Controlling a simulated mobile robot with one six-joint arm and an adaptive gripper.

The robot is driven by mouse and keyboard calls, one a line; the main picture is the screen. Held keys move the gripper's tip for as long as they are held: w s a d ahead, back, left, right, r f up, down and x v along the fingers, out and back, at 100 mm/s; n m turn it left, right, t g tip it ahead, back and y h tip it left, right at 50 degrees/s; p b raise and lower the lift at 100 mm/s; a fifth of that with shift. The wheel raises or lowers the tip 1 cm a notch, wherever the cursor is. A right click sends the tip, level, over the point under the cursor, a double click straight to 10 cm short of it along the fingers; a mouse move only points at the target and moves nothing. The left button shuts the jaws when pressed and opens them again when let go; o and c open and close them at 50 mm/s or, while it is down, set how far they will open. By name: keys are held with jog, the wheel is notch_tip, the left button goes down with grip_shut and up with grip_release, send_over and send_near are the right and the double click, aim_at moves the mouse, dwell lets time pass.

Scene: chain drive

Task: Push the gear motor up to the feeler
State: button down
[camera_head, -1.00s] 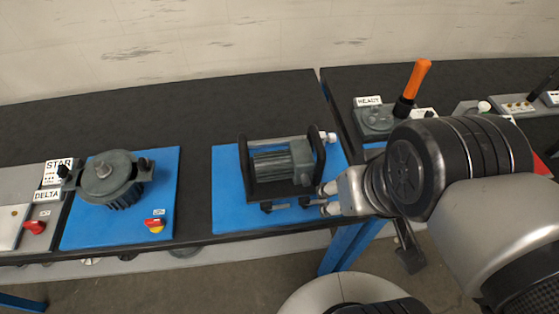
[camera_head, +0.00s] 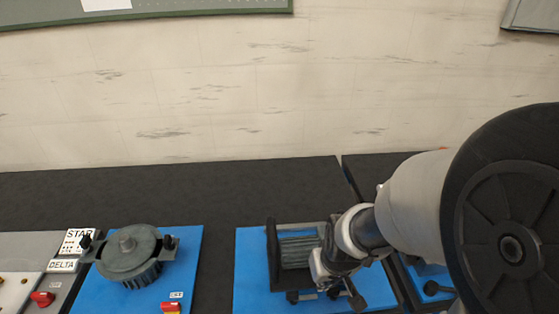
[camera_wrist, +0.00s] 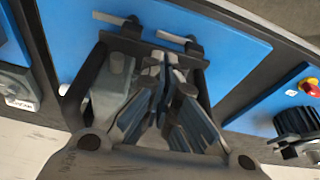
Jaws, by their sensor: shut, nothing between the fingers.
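The gear motor (camera_head: 299,252) is grey with a ribbed body and lies in a dark bracket (camera_head: 273,255) on a blue board (camera_head: 250,265). My gripper (camera_head: 322,272) is over its right part in the head view and hides that end. I cannot make out the feeler in either view.
The bracket's dark uprights (camera_wrist: 75,92) stand at both sides of the motor. Black bench top (camera_head: 215,195) is clear behind.

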aim_at(308, 246)
jog(key=b+x, duration=0.5)
jog(key=x, duration=0.6)
jog(key=shift+f, duration=0.2)
jog(key=w, duration=0.2)
jog(key=shift+w+a+r, duration=0.1)
jog(key=shift+w+r, duration=0.25)
jog(key=shift+w, duration=0.55)
jog(key=shift+w+a+r+p, duration=0.15)
jog(key=shift+w+p, duration=0.2)
jog(key=shift+w, duration=1)
jog(key=shift+s, duration=0.15)
